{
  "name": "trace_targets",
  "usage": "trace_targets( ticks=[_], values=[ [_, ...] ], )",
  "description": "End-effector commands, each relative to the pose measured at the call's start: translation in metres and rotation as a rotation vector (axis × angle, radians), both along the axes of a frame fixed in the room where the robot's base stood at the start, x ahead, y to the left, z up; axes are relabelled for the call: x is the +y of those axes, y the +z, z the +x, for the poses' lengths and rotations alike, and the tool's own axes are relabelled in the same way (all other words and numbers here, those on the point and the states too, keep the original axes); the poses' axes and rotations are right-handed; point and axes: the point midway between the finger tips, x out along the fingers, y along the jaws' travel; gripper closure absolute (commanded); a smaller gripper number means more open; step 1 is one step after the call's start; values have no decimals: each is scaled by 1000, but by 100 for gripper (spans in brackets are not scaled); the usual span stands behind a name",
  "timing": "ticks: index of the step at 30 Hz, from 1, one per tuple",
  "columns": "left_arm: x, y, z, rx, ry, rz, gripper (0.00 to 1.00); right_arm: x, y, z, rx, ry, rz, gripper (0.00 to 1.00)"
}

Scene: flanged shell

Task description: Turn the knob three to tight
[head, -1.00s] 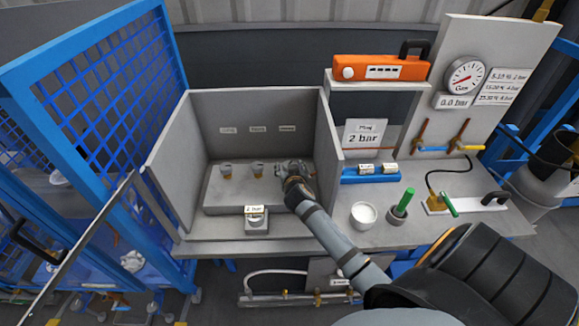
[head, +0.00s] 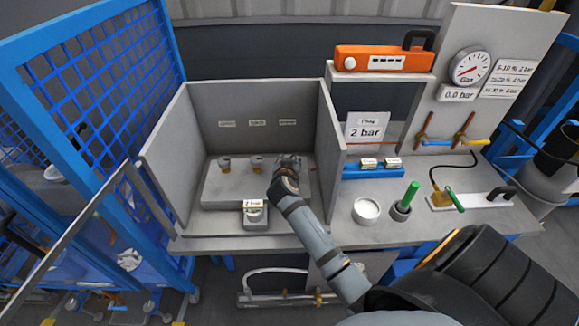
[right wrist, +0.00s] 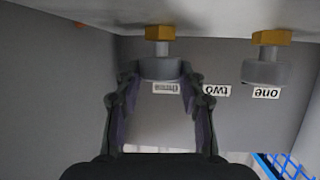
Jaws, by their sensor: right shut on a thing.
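Knob three (right wrist: 160,68) is a grey round knob under a brass hex nut, with the upside-down label "three" (right wrist: 168,88) behind it in the right wrist view. My right gripper (right wrist: 160,76) has one finger on each side of this knob and is shut on it. In the head view my right gripper (head: 288,165) covers most of knob three, at the right end of the row in the grey booth. How tight the knob is cannot be read. My left gripper is not in view.
Knob two (head: 257,164) and knob one (head: 224,164) stand left of my right gripper. A block labelled "2 bar" (head: 254,214) sits in front. The booth's right wall (head: 329,145) is close. A white cup (head: 366,210) stands outside, right.

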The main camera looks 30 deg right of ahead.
Motion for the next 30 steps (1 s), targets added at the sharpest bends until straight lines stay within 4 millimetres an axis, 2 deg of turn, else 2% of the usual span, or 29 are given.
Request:
trace_targets(
  ticks=[1,3,15,21,30],
  values=[
    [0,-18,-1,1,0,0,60,2,-8,2,-5,-38,3,92],
    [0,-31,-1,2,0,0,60,3,-9,3,-6,-101,4,92],
    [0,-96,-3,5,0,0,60,5,-6,7,-5,-446,0,92],
    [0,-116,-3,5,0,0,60,5,-4,8,-2,-570,-1,92],
    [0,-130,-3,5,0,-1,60,5,-1,8,-1,-670,-2,92]
  ],
)
